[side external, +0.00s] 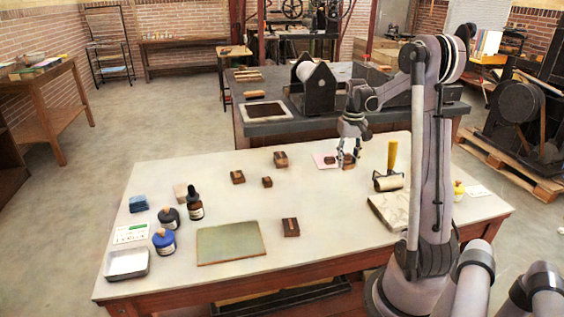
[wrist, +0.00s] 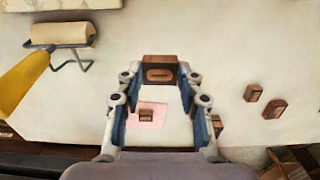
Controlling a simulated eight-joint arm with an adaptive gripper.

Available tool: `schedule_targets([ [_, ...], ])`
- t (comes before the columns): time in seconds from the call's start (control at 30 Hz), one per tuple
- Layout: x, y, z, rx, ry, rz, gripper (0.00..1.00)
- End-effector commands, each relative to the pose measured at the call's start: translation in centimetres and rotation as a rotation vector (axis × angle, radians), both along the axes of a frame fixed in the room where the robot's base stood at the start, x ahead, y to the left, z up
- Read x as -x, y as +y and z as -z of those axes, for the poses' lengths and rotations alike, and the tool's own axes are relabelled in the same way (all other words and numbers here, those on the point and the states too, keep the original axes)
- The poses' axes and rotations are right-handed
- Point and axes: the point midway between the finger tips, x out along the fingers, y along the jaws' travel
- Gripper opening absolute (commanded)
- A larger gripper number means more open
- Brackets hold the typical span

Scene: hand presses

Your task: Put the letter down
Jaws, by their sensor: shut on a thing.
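My gripper (wrist: 160,76) is shut on a wooden letter block (wrist: 160,70), which sits between its fingertips in the wrist view. In the side view my gripper (side external: 350,152) points down, with the block (side external: 349,161) low at the table's far right part. I cannot tell whether the block touches the table. A pink card (side external: 319,157) lies just left of it. The card also shows between the fingers in the wrist view (wrist: 148,122), with a small brown shape on it that may be a block or a mark.
Other wooden blocks (side external: 280,159) (side external: 238,177) (side external: 267,182) (side external: 290,227) stand on the white table (side external: 330,250). A yellow-handled roller (side external: 389,182) and a pale slab (side external: 392,212) are at the right. Bottles (side external: 194,205) and a green plate (side external: 231,243) are at the left.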

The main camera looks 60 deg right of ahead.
Motion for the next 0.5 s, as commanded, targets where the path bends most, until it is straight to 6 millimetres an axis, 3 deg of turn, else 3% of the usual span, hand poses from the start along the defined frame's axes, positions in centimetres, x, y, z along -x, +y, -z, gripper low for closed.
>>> schedule_targets([
  [0.5, -8.8, 2.5, 5.5, 0.0, 0.0, -0.002, 0.2],
])
